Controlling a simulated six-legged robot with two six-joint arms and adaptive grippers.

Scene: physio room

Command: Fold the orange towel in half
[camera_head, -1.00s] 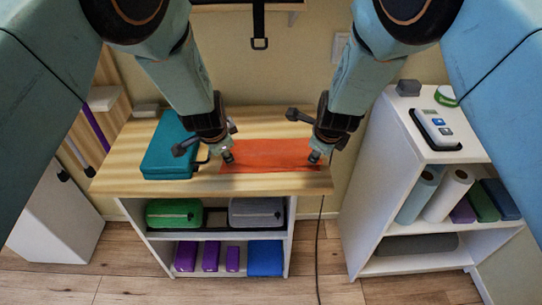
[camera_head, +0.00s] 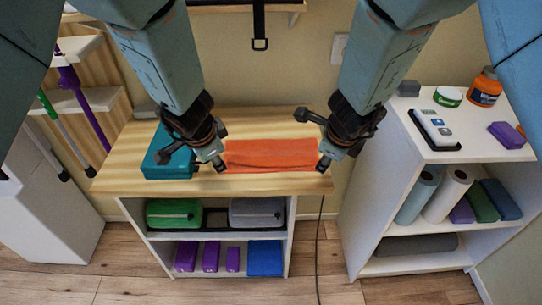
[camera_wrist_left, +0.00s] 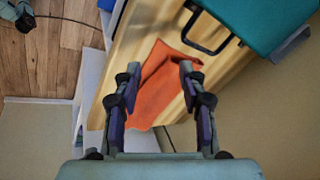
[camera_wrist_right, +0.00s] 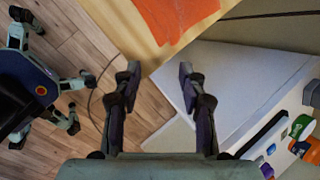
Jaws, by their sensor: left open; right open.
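The orange towel (camera_head: 270,155) lies on the wooden tabletop (camera_head: 240,117) as a wide strip, with a crease or layer edge across it. My left gripper (camera_head: 217,164) is open at the towel's left end. In the left wrist view the towel (camera_wrist_left: 152,92) shows between and beyond the spread fingers (camera_wrist_left: 158,72); I see no grip on it. My right gripper (camera_head: 322,165) is open at the towel's right end. In the right wrist view its fingers (camera_wrist_right: 158,72) are empty, and the towel (camera_wrist_right: 180,14) lies beyond them. The fingertips partly hide the towel's ends in the head view.
A teal block or case (camera_head: 160,165) with a dark handle sits left of the towel, close to my left gripper. A white shelf (camera_head: 402,115) stands right, holding bottles and a device. Lower shelves hold cases and blocks. Bare tabletop lies behind the towel.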

